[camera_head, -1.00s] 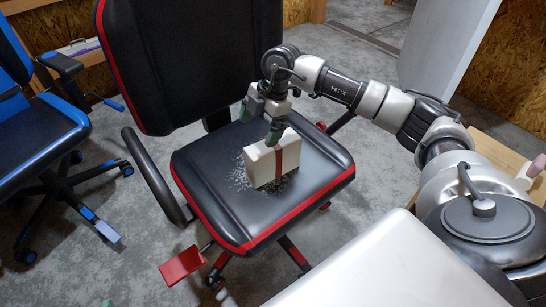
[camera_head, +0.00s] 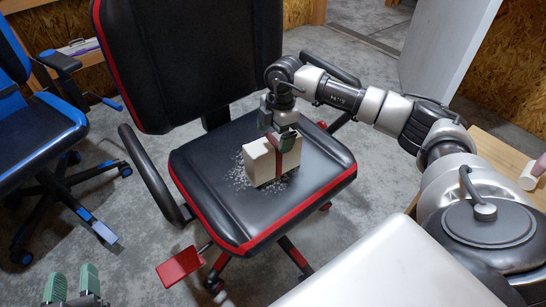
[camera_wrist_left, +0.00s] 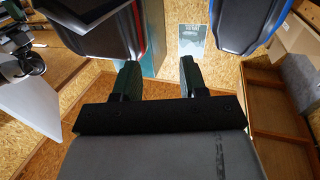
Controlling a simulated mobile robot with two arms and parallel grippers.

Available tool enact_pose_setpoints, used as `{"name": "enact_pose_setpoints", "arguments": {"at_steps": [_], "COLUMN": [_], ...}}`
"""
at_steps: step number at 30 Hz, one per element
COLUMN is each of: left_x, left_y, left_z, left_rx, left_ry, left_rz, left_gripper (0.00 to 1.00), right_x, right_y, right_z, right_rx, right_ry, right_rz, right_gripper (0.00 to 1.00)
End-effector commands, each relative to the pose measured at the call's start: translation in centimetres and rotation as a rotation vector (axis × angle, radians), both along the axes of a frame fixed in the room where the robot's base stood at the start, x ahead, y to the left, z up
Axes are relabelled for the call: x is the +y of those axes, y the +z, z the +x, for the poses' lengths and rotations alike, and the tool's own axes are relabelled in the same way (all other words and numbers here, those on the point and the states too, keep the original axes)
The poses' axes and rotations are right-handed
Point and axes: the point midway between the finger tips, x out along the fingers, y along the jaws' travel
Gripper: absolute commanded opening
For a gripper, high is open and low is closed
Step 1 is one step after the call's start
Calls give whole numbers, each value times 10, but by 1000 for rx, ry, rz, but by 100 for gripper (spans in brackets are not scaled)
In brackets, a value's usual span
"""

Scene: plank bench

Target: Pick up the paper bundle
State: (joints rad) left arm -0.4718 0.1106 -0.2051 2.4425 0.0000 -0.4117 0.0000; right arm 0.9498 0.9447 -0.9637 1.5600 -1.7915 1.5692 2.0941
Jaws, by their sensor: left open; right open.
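The paper bundle (camera_head: 262,166) is a cream block with a dark red band. It stands upright on the seat of the black and red chair (camera_head: 215,195). My right gripper (camera_head: 277,130) is open right at the bundle's top edge, near the band. One green finger overlaps the bundle's top in the picture; whether it touches cannot be told. My left gripper (camera_head: 72,281) is open and empty at the lower left of the head view, away from the bundle. Its two fingers also show in the left wrist view (camera_wrist_left: 160,78), with nothing between them.
The chair's backrest (camera_head: 190,60) rises behind the bundle, and an armrest (camera_head: 155,175) stands at left. Pale speckles lie on the seat around the bundle. A blue and black chair (camera_head: 40,130) stands at far left. Grey floor lies between the chairs.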

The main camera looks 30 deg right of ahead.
Motion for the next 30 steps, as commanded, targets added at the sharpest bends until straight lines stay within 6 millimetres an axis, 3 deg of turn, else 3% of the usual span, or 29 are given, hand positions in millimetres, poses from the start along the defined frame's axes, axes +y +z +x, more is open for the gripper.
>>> {"name": "enact_pose_setpoints", "arguments": {"at_steps": [9, 21, 30], "left_x": [-6, -7, -7], "left_y": [35, 44, 44], "left_z": [-1, -3, -3], "left_rx": [-287, -350, -349], "left_ry": [-17, -21, -20], "left_rz": [-76, -93, -92], "left_gripper": [43, 43, 43], "right_x": [4, 5, 5], "right_y": [-32, -38, -37], "right_z": [1, 1, 1], "right_rx": [2, 1, 1], "right_ry": [0, 0, 0], "right_rz": [2, 1, 1], "right_gripper": [94, 94, 48]}}
